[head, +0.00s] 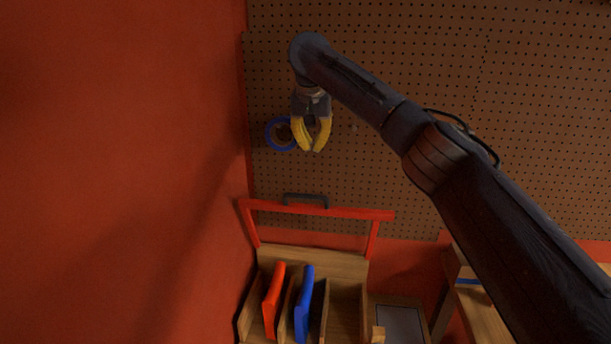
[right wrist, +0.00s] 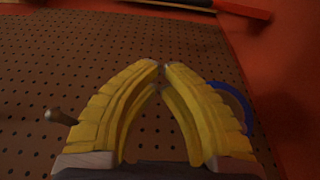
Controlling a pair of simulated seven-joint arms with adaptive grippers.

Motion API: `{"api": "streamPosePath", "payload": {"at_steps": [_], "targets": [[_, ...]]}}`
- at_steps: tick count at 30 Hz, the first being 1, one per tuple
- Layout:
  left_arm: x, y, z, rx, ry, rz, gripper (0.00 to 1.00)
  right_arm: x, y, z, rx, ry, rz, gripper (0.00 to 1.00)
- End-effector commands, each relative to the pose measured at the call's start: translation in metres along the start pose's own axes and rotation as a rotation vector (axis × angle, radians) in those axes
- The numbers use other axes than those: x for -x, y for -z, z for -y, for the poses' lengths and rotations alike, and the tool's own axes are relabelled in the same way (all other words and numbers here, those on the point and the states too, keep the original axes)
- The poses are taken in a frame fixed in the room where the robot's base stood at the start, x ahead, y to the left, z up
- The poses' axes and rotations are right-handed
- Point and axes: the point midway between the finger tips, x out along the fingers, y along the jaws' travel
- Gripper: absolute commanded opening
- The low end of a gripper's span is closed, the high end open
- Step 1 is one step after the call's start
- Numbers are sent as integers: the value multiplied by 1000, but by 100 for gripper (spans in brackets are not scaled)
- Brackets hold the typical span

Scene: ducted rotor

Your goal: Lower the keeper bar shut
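The keeper bar (head: 345,212) is a red bar with a dark handle (head: 306,200), held raised on two red side arms above a wooden rack (head: 312,262). My right gripper (head: 312,150) has yellow fingers and hangs in front of the pegboard, above the handle and apart from it. In the right wrist view its fingertips (right wrist: 161,66) are nearly together with nothing between them. A red piece (right wrist: 246,11) at the top edge of that view looks like part of the bar, but I cannot be sure. My left gripper is not in view.
The rack holds a red panel (head: 273,300) and a blue panel (head: 304,303) upright in slots. A blue ring (head: 270,137) hangs on the pegboard (head: 420,150) beside my right gripper. A red wall (head: 120,170) bounds the left. A wooden shelf (head: 480,310) stands at right.

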Motion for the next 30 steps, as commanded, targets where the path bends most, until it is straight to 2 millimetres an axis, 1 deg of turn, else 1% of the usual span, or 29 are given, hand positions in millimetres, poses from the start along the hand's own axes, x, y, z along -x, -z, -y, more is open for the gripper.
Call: {"api": "streamPosePath", "payload": {"at_steps": [5, 8, 20, 22, 30], "targets": [[0, 0, 0, 0, 0, 0, 36, -17, -2, 1, -7, 0, 9, 0], [0, 0, 0, 0, 0, 0, 36, -32, -2, 1, -8, 0, 9, 0], [0, 0, 0, 0, 0, 0, 36, -105, -3, 1, -6, 0, 8, 0], [0, 0, 0, 0, 0, 0, 36, -102, -8, 1, -3, 1, 3, 0], [0, 1, -1, 0, -1, -1, 36, -107, -29, 1, -4, 0, 4, 0]]}}
